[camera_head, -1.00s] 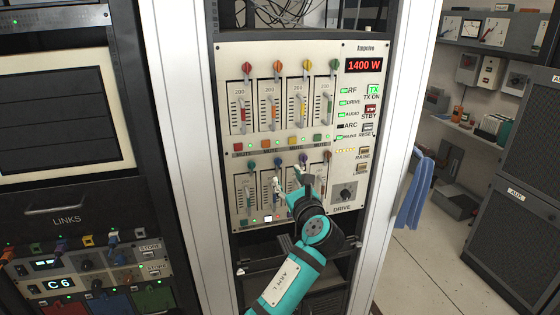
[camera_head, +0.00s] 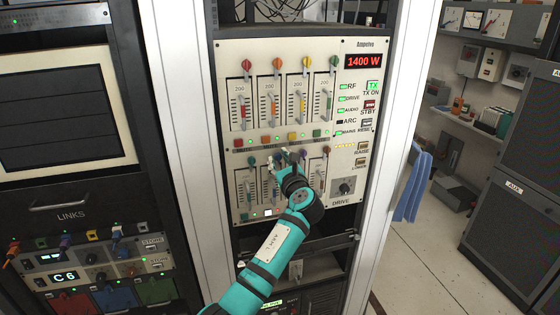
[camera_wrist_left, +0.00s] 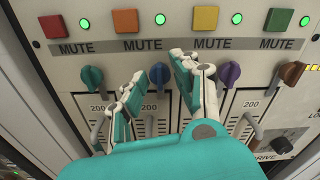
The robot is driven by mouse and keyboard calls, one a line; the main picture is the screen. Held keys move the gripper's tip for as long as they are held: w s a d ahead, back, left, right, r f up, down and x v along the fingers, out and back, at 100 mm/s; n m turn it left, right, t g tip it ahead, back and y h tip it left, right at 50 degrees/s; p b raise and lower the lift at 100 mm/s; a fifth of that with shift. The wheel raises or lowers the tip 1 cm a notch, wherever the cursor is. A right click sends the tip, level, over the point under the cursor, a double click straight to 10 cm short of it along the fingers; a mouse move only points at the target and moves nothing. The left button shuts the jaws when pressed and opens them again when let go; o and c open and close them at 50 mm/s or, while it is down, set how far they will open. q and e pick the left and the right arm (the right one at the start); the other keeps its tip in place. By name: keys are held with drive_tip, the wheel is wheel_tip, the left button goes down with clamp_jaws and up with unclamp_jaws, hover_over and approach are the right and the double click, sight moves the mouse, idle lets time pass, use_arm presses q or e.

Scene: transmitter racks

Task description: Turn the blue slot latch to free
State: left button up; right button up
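The blue slot latch (camera_wrist_left: 159,74) is the second knob from the left in the lower row, seen in the left wrist view between my fingertips. My left gripper (camera_wrist_left: 162,76) is open, one finger on each side of the latch. I cannot tell whether either finger touches it. In the head view my left gripper (camera_head: 283,160) is at the top of the lower slots and largely hides the blue latch. My right gripper is in neither view.
A teal latch (camera_wrist_left: 92,77) is left of the blue one; a purple latch (camera_wrist_left: 229,74) and a brown latch (camera_wrist_left: 291,73) are to its right. Coloured MUTE buttons (camera_wrist_left: 125,21) sit just above. A patch panel with cables (camera_head: 90,250) stands at the left.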

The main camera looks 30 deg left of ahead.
use_arm(q)
clamp_jaws()
drive_tip(key=shift+f+n+b, duration=0.1)
drive_tip(key=shift+n+b, duration=0.4)
drive_tip(key=shift+n, duration=0.2)
drive_tip(key=n+b, duration=0.4)
drive_tip(key=n, duration=0.2)
drive_tip(key=n+b, duration=0.5)
drive_tip(key=n, duration=0.1)
drive_tip(key=shift+f, duration=0.1)
drive_tip(key=shift+n+b, duration=1.4)
drive_tip(key=shift+n, duration=0.8)
